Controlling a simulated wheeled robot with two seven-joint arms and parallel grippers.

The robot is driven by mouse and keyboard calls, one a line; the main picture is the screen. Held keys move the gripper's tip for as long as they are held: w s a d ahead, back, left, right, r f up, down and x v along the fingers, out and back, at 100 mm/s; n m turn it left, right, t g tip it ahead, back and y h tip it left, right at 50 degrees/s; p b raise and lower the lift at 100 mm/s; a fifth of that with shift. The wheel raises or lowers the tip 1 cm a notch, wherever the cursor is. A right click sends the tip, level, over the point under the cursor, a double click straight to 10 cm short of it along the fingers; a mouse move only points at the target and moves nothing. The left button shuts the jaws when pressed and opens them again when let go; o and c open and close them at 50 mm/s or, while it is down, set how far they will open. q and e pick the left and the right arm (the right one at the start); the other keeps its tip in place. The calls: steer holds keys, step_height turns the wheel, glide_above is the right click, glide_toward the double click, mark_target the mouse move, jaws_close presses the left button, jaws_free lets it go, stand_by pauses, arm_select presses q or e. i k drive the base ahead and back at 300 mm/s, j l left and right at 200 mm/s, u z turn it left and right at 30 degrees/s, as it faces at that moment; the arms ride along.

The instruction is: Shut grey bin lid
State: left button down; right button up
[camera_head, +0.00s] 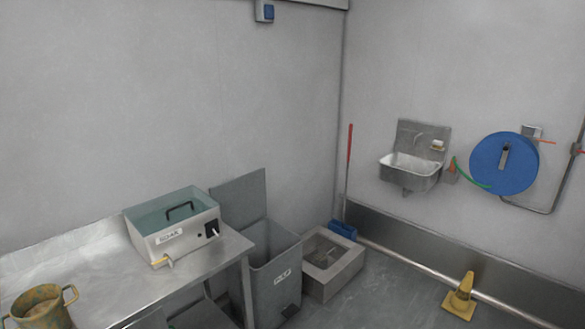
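The grey bin (276,272) stands on the floor just right of the steel table, with a white label on its front. Its lid (241,194) is open, standing up along the bin's back left side near the wall. The bin's opening faces up, and part of its left side is hidden behind the table's corner. Neither of my grippers is in the head view.
A low grey floor basin (331,264) sits right of the bin. A yellow cone (461,298) stands on the otherwise open floor at right. A sink (411,168) and blue hose reel (504,163) hang on the wall.

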mark_target(241, 200)
steer(key=i+l+z, duration=0.15)
steer(key=i+z, duration=0.35)
steer(key=i, duration=0.5)
steer(key=i+j+z, duration=0.25)
steer(key=i+z, duration=0.2)
steer(key=i, duration=0.55)
steer(key=i+u, duration=0.45)
steer(key=i, duration=0.25)
steer(key=i+l+u, duration=0.2)
steer(key=i+u, duration=0.3)
steer(key=i, duration=0.15)
steer(key=i+u, duration=0.3)
steer(key=i+l+u, duration=0.1)
steer(key=i+u, duration=0.25)
steer(key=k, duration=0.1)
